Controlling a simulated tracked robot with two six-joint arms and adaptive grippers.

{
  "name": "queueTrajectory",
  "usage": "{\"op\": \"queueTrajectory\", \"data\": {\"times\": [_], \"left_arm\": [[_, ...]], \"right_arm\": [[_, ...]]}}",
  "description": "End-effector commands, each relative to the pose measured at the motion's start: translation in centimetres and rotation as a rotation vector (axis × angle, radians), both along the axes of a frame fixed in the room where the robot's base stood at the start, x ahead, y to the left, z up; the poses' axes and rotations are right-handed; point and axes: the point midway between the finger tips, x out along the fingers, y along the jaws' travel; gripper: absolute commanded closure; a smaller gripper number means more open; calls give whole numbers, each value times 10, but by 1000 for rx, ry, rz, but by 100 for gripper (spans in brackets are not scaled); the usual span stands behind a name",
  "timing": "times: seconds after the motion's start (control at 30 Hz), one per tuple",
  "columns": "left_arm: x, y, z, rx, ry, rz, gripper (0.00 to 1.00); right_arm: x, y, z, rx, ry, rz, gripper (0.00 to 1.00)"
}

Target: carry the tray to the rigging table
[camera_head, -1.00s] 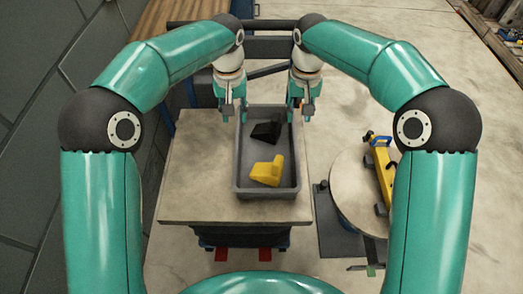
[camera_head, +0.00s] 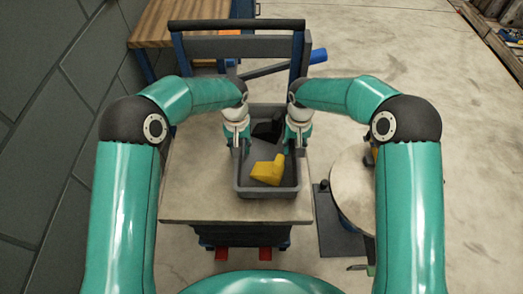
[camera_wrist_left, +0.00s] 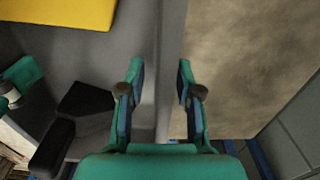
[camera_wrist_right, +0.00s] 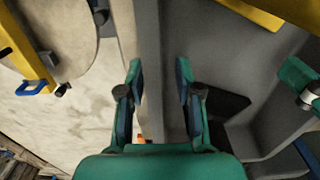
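The grey tray (camera_head: 266,194) lies on a trolley top and holds a yellow block (camera_head: 268,171) and a black block (camera_head: 264,130). My left gripper (camera_head: 238,150) is at the tray's left wall. In the left wrist view its fingers (camera_wrist_left: 160,75) are apart, with the tray wall (camera_wrist_left: 171,40) between them. My right gripper (camera_head: 299,150) is at the right wall. In the right wrist view its fingers (camera_wrist_right: 159,75) are apart on either side of the wall (camera_wrist_right: 149,35). I cannot tell whether any finger touches the tray.
The trolley top (camera_head: 195,190) has bare room left of the tray, with a dark push handle (camera_head: 237,25) behind. A wooden-topped table (camera_head: 165,22) stands at the back left, near the grey wall (camera_head: 60,90). A round table (camera_head: 352,185) stands at the right, partly behind my arm.

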Motion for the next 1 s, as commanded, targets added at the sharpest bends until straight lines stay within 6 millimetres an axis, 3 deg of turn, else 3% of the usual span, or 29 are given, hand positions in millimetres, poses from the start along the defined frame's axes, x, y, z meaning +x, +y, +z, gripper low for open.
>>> {"op": "queueTrajectory", "data": {"times": [0.13, 0.47, 0.7, 1.0], "left_arm": [[0, 0, -10, 0, 0, 0, 66], [0, 0, -12, 0, 0, 1, 66], [0, 0, -12, 0, 0, 1, 100], [0, 0, -12, 0, 0, 1, 100]], "right_arm": [[0, 0, -10, 0, 1, -1, 66], [0, 0, -12, 1, 0, -1, 66], [0, 0, -12, 1, 0, -1, 100], [0, 0, -11, 1, -1, 0, 100]]}}
